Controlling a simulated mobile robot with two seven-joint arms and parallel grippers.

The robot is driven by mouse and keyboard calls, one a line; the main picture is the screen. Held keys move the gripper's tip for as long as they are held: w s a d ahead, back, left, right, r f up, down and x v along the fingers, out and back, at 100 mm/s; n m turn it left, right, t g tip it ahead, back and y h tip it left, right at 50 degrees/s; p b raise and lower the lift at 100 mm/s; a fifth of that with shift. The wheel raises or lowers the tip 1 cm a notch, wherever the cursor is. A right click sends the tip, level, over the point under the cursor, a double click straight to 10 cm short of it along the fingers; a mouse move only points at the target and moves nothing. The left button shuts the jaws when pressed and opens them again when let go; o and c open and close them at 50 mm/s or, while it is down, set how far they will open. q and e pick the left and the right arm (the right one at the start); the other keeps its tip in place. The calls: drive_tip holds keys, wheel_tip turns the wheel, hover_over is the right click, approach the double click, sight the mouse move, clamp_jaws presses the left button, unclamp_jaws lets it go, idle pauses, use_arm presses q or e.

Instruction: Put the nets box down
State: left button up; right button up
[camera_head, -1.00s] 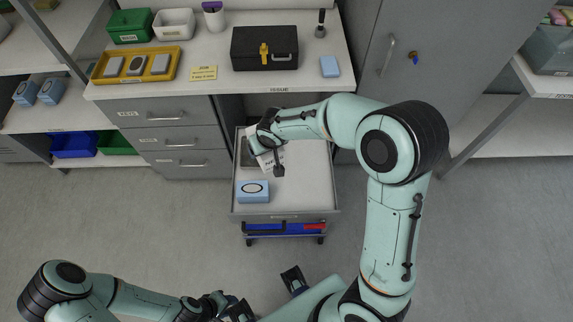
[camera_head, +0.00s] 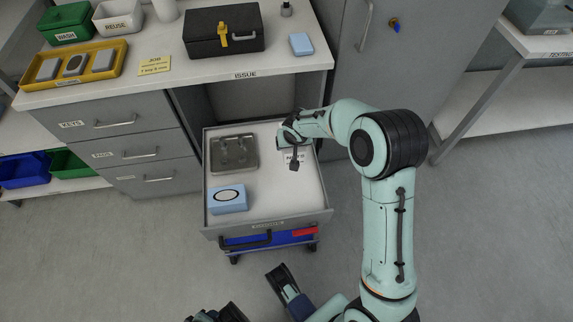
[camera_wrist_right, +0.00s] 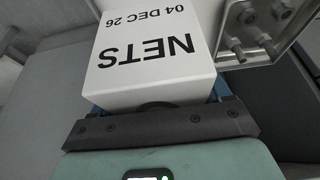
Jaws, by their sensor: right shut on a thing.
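The white nets box (camera_head: 296,158) is gripped by my right gripper (camera_head: 290,148) over the back right part of the open drawer (camera_head: 280,200). In the right wrist view the box (camera_wrist_right: 150,55) fills the top middle, with "NETS" and "04 DEC 26" facing the camera. My right gripper (camera_wrist_right: 158,118) is shut on it. I cannot tell whether the box touches the drawer floor. Dark parts of my left gripper (camera_head: 218,314) show at the bottom edge, mostly cut off; its jaws cannot be read.
A metal tray (camera_head: 211,155) with metal parts lies in the drawer's back left, close beside the box in the wrist view (camera_wrist_right: 283,45). A blue box (camera_head: 227,198) sits at front left. The drawer's right front is clear. The counter (camera_head: 195,70) stands behind.

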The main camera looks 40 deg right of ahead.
wheel_tip(320, 180, down, 8)
drive_tip(key=shift+f+b, duration=0.15)
drive_tip(key=shift+b, duration=0.85)
wheel_tip(320, 180, down, 4)
drive_tip(key=shift+r+b, duration=0.15)
drive_tip(key=shift+b, duration=0.5)
use_arm(q)
drive_tip(key=w+a+f+t, duration=0.1)
drive_tip(key=w+a+f, duration=0.1)
drive_tip(key=w+f, duration=0.1)
drive_tip(key=shift+w+a+f+y, duration=0.3)
drive_tip(key=shift+f, duration=0.4)
use_arm(e)
drive_tip(key=shift+r, duration=0.1)
drive_tip(key=shift+f, duration=0.2)
drive_tip(key=o, duration=1.1)
drive_tip(key=shift+c, duration=0.2)
use_arm(q)
drive_tip(key=shift+s+f, duration=0.35)
drive_tip(key=shift+s, duration=0.05)
drive_tip(key=shift+r, duration=0.1)
